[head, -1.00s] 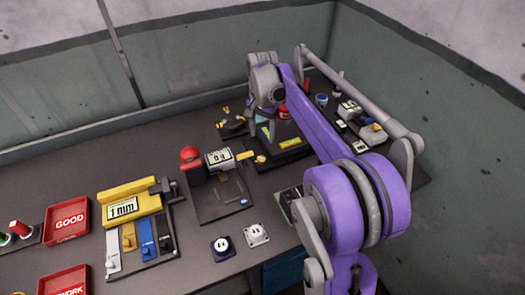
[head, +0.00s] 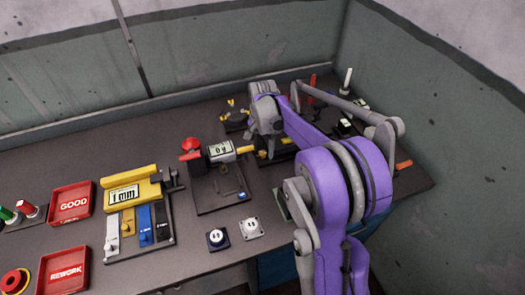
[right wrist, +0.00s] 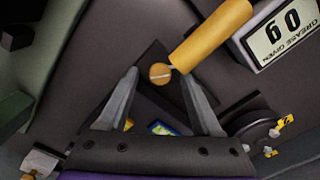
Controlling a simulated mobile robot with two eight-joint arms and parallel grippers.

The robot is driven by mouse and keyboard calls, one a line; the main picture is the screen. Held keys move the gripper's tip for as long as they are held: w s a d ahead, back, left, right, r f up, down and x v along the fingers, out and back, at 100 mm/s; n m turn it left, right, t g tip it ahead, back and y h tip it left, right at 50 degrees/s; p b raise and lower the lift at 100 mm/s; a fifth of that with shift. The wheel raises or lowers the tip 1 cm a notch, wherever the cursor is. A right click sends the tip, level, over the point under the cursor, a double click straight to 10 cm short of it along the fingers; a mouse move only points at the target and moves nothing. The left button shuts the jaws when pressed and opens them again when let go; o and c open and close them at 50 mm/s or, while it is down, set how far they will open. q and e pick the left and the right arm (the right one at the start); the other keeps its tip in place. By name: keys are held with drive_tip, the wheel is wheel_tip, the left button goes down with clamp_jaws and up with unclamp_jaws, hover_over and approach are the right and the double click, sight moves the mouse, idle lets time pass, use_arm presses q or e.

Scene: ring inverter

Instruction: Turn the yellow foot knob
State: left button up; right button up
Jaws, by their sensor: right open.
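A small round yellow knob (right wrist: 160,73) with a pale line across its face shows in the right wrist view, at the tip of a yellow cylindrical handle (right wrist: 212,34). I cannot tell whether they touch. In the head view the knob (head: 262,154) is a small yellow spot right of the handle (head: 245,149), partly hidden by my gripper. My right gripper (right wrist: 160,76) is open, one finger on each side of the knob in the picture, with gaps. It also shows in the head view (head: 271,148). My left gripper is out of view.
A grease display (right wrist: 278,38) adjoins the handle. A black round fixture with yellow knobs (right wrist: 257,135) lies near the right finger. Walls close the back and right.

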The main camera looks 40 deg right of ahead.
drive_tip(key=shift+f, duration=0.7)
clamp_jaws()
